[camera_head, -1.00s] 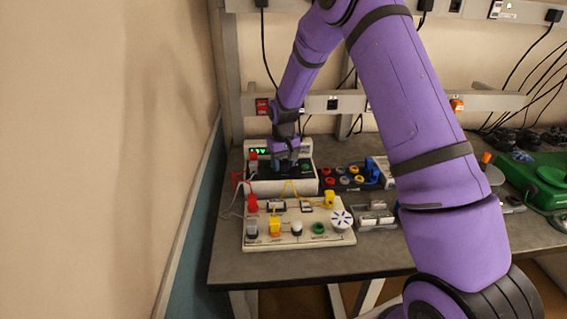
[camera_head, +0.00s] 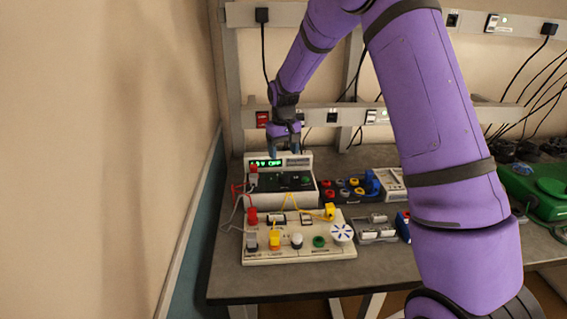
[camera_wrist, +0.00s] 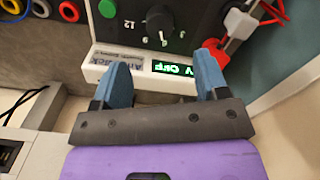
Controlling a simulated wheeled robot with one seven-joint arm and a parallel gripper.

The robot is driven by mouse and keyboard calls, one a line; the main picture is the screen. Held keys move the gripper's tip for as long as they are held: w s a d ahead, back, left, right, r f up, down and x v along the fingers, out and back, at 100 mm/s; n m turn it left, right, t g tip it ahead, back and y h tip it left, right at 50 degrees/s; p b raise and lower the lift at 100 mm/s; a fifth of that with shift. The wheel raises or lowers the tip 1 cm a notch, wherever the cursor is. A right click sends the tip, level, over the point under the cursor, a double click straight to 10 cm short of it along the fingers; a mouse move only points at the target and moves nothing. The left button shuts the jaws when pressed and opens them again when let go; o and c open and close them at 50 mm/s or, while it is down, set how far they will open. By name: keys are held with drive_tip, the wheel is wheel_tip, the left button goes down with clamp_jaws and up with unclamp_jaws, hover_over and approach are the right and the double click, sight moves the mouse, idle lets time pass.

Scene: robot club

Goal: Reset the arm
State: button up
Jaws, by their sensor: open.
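My purple arm reaches over the bench from the right. My gripper (camera_head: 285,153) is above the back part of a white power supply (camera_head: 275,203) and looks empty. In the wrist view my gripper (camera_wrist: 166,78) shows two blue fingers spread apart, with nothing between them but the view of the supply (camera_wrist: 142,75) beyond. The supply's green display (camera_wrist: 174,68) is lit and seems to read "OFF". I cannot tell the exact height of the fingers above the supply.
A white circuit board (camera_head: 285,256) with coloured parts and wires lies in front of the supply. A dark block with coloured sockets (camera_head: 343,189) stands to the right. A green device (camera_head: 535,187) is at the far right.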

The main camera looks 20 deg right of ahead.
drive_tip(key=shift+r, duration=0.75)
drive_tip(key=s+r+t, duration=0.2)
drive_tip(key=s+r, duration=1.4)
drive_tip(key=r, duration=0.2)
drive_tip(key=s+r+m+t, duration=0.1)
drive_tip(key=s+r+t, duration=0.2)
drive_tip(key=s, duration=2.1)
drive_tip(key=shift+s, duration=0.4)
